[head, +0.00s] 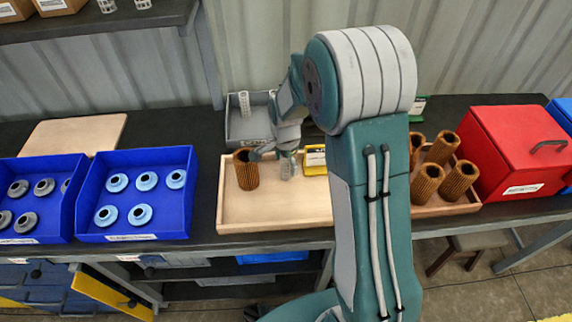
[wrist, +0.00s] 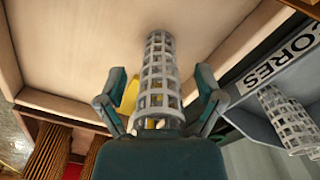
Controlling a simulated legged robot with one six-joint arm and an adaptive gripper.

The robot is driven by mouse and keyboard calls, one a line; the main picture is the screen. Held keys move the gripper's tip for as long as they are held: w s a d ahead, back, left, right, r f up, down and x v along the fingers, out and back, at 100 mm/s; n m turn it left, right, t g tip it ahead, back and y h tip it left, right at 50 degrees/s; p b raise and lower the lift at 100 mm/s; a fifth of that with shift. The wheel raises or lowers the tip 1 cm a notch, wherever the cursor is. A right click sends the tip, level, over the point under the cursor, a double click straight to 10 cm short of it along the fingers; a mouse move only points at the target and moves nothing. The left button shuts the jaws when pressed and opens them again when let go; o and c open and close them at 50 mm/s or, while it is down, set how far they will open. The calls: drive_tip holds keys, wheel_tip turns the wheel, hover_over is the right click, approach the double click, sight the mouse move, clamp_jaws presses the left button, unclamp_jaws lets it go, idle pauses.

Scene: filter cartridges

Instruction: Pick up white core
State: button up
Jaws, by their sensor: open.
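A white lattice core (head: 287,168) stands in the wooden tray (head: 275,210), right of a brown pleated filter (head: 246,170). My gripper (head: 274,153) is just above and beside the core. In the wrist view the core (wrist: 160,70) lies between the two spread fingers of my gripper (wrist: 161,95), with a gap visible on each side. The core's near end is partly hidden by my gripper's body. My gripper is open and holds nothing.
A grey bin (head: 234,127) labelled CORES, with white cores in it, stands behind the tray. A yellow item (head: 314,160) is right of the core. Several brown filters (head: 440,148) are farther right, by a red box (head: 518,150). Blue bins (head: 135,235) are left.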

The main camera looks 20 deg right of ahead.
drive_tip(key=shift+c, duration=0.3)
drive_tip(key=shift+a, duration=0.1)
drive_tip(key=c, duration=0.9)
drive_tip(key=shift+r, duration=0.7)
drive_tip(key=s+a+r, duration=0.7)
drive_tip(key=s+r, duration=0.5)
drive_tip(key=w+a, duration=0.1)
drive_tip(key=w, duration=0.3)
drive_tip(key=w+a+r, duration=0.1)
drive_tip(key=w, duration=0.3)
drive_tip(key=w+a+r, duration=0.1)
drive_tip(key=w, duration=0.3)
drive_tip(key=shift+w+a, duration=0.35)
drive_tip(key=shift+a, duration=0.05)
